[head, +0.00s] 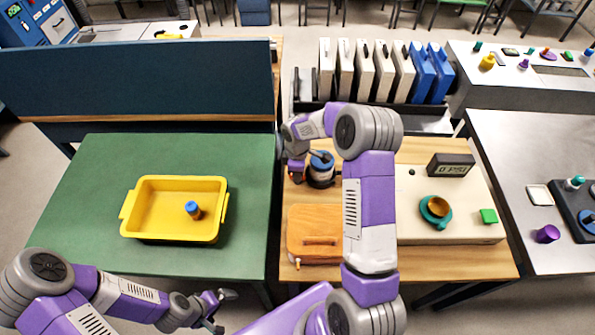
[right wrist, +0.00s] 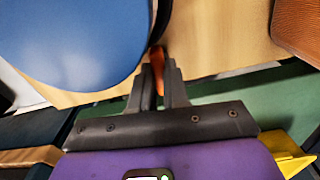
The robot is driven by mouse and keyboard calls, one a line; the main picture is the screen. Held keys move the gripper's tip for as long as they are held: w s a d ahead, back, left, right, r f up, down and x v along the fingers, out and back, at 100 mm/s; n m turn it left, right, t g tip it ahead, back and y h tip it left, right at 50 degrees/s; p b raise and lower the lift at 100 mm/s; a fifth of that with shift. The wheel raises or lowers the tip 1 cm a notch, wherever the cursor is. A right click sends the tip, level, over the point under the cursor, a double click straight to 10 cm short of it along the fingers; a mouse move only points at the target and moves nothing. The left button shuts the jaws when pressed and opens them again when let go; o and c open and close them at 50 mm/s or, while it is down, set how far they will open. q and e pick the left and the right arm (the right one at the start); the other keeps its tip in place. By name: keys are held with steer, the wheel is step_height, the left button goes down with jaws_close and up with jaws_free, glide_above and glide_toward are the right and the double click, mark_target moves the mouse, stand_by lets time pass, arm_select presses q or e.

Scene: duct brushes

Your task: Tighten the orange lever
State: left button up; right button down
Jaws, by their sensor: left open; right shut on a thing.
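The orange lever (right wrist: 157,57) shows in the right wrist view between the fingertips of my right gripper (right wrist: 159,72), beside a large blue round top. In the head view this is the blue-topped dark cylinder (head: 321,170) standing on the wooden table, with my right gripper (head: 296,168) at its left side. The right gripper is shut on the lever. The lever is mostly hidden by the fingers, and I cannot make it out clearly in the head view. My left gripper (head: 217,308) is open and empty, in front of the green table's near edge.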

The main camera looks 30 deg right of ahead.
steer(key=shift+n, duration=0.6)
steer(key=c, duration=1.4)
jaws_free()
steer(key=shift+r, duration=0.1)
step_height(320, 180, up, 7)
steer(key=shift+r+p, duration=0.2)
steer(key=shift+p, duration=0.55)
